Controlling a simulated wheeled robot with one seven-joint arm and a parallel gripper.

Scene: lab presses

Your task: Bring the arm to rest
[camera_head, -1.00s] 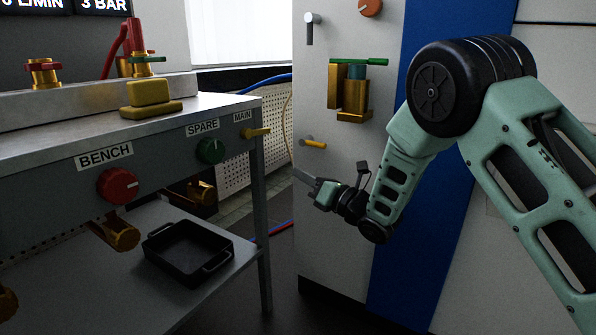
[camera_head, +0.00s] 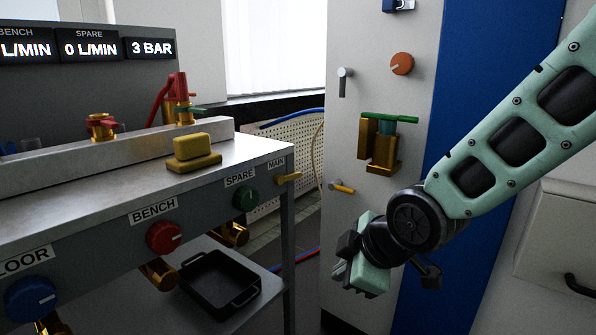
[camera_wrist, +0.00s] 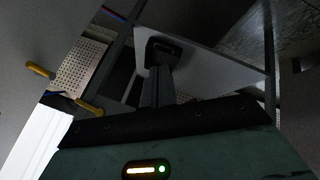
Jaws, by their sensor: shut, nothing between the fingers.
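My gripper (camera_head: 340,271) is at the lower right of the head view, in front of the grey panel with the blue stripe. Its fingers are small and partly hidden in that view. In the wrist view my gripper (camera_wrist: 158,90) shows as a dark narrow pair of fingers, closed together with nothing held. The fingers point toward the black tray (camera_wrist: 163,50) on the lower shelf, apart from it as far as I can see. My arm comes in from the right edge, bent at the wrist.
The bench (camera_head: 110,240) at left carries a red BENCH knob (camera_head: 164,237), a green SPARE knob (camera_head: 245,199) and a yellow MAIN lever (camera_head: 289,177). A black tray (camera_head: 222,281) lies on the shelf below. The grey panel holds a brass valve with green handle (camera_head: 389,118).

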